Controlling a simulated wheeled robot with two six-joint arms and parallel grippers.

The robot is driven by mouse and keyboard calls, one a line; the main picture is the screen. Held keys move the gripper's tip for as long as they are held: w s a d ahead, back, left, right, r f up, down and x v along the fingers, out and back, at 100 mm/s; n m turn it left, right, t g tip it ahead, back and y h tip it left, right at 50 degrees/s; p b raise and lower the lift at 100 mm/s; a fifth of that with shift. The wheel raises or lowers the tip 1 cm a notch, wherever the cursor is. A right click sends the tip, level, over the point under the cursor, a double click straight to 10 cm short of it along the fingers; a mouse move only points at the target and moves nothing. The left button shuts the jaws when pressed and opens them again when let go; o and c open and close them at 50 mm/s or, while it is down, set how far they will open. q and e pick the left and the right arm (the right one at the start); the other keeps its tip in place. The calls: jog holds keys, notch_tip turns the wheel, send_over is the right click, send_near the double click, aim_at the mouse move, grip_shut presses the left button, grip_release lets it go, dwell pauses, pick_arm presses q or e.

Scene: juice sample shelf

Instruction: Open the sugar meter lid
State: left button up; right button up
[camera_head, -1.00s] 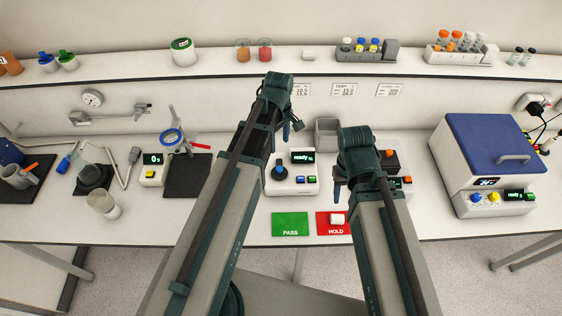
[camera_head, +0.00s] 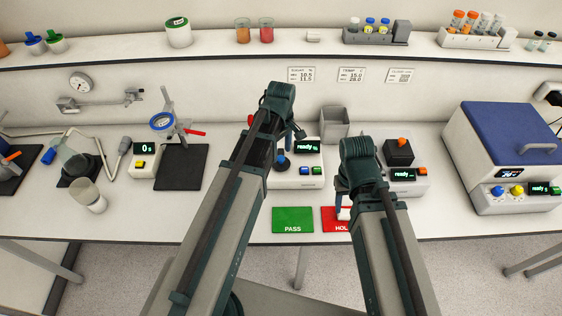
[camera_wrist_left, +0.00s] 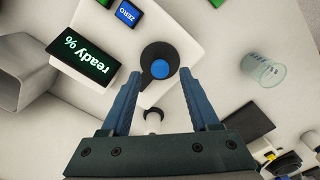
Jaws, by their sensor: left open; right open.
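The sugar meter (camera_head: 310,179) is a white box with a "ready %" display and blue and green buttons. Its round black lid (camera_wrist_left: 149,55) has a blue knob (camera_wrist_left: 160,69) and lies down on the meter. In the head view the lid is partly hidden behind my left arm. My left gripper (camera_wrist_left: 160,76) is open and empty, with its fingertips on either side of the knob in the wrist view. Whether they touch the knob, I cannot tell. My right gripper (camera_head: 345,194) hangs over the front right of the bench. Its fingers are mostly hidden by its own wrist.
A grey open bin (camera_head: 334,128) stands behind the meter. A second meter with a black block (camera_head: 399,152) is to the right. A green PASS card (camera_head: 293,220) and a red HOLD card (camera_head: 330,224) lie in front. A beaker (camera_wrist_left: 264,70) shows in the wrist view.

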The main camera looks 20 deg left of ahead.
aim_at(281, 157)
pick_arm(q)
notch_tip(281, 157, down, 2)
jog(key=shift+f+b, duration=0.15)
jog(key=shift+b, duration=0.5)
grip_shut()
dwell(1.0)
